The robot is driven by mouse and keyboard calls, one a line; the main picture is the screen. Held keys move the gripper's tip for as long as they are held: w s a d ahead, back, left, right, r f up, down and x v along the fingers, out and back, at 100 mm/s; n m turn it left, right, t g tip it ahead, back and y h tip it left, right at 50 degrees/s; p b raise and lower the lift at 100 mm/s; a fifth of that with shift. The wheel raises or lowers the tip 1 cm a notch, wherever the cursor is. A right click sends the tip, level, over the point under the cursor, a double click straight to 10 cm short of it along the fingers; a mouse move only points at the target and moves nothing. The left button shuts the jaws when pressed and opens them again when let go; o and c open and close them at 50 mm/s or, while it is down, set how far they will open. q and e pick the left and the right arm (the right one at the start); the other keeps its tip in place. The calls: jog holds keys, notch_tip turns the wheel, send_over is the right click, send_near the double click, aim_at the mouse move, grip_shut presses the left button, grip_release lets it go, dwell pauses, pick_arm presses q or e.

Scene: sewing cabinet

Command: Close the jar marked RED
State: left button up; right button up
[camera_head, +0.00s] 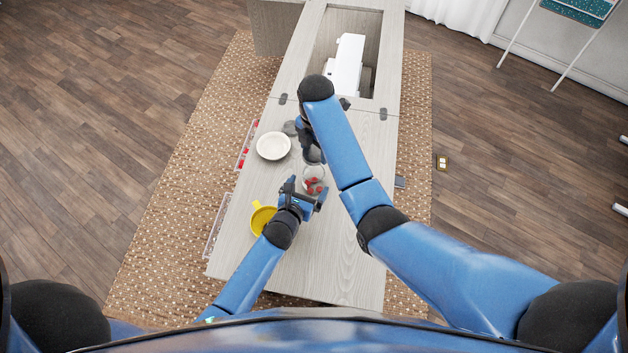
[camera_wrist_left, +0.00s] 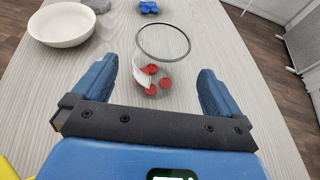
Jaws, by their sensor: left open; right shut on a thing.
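A clear glass jar (camera_head: 314,173) with red pieces inside stands on the pale wooden top (camera_head: 335,255). It also shows in the left wrist view (camera_wrist_left: 163,58), with an open round rim and a white label whose text I cannot read. My left gripper (camera_head: 306,191) is open, its fingers spread at the near side of the jar, to either side of it; they look apart from the glass. My right gripper (camera_head: 313,150) is over the far side of the jar, shut on a dark thing that my arm mostly hides. I cannot tell surely whether this is a lid.
A white bowl (camera_head: 273,147) stands left of the jar, a grey item (camera_head: 290,128) behind it. A yellow cup (camera_head: 262,219) is beside my left gripper. A small blue item (camera_wrist_left: 148,7) lies beyond the jar. A white machine (camera_head: 346,65) sits in the far opening. The near top is clear.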

aim_at(314, 179)
pick_arm(q)
jog(key=shift+x, duration=2.7)
jog(key=c, duration=1.4)
pick_arm(e)
jog(key=shift+f, duration=2.5)
jog(key=shift+f, duration=0.9)
jog(key=shift+f, duration=0.55)
